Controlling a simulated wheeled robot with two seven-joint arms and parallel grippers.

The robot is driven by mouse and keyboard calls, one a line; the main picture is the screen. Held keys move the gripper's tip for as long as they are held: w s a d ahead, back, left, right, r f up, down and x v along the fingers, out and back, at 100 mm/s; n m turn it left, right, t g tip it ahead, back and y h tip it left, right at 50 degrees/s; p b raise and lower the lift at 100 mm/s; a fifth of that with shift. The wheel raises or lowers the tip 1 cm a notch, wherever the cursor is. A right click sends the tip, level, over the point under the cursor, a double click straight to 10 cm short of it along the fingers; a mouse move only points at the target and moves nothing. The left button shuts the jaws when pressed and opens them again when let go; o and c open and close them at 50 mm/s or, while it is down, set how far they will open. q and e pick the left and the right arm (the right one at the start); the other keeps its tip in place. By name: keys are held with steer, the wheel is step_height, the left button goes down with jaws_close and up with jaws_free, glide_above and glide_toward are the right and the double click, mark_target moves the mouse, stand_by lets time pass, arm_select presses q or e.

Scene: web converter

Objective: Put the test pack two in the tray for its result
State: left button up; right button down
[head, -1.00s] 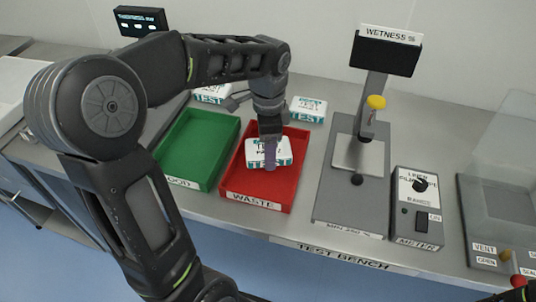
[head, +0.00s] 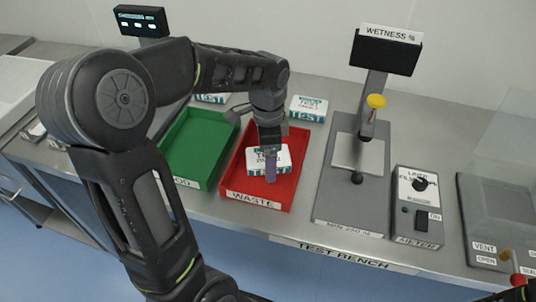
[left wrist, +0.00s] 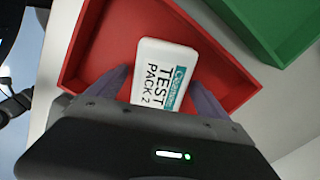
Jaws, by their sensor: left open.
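Test pack 2 is a white pack (head: 284,158) with teal bands, inside the red WASTE tray (head: 292,192). In the left wrist view the pack (left wrist: 163,72) shows "TEST PACK 2" and the red tray (left wrist: 100,45) lies around it. My left gripper (head: 270,168) is over the red tray at the pack; in the left wrist view its fingers (left wrist: 160,92) are spread on either side of the pack. Whether they touch it I cannot tell. The green tray (head: 206,173), its label partly hidden by my arm, is left of the red one.
Another test pack (head: 308,108) stands behind the red tray, and one more (head: 211,98) is behind the green tray. The wetness meter (head: 350,190) stands right of the red tray, with a control box (head: 418,205) beside it. A clear-walled chamber (head: 500,215) is at far right.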

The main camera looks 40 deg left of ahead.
arm_select(q)
step_height(320, 180, up, 12)
steer(key=shift+r, duration=0.2)
stand_by(0.5)
stand_by(0.8)
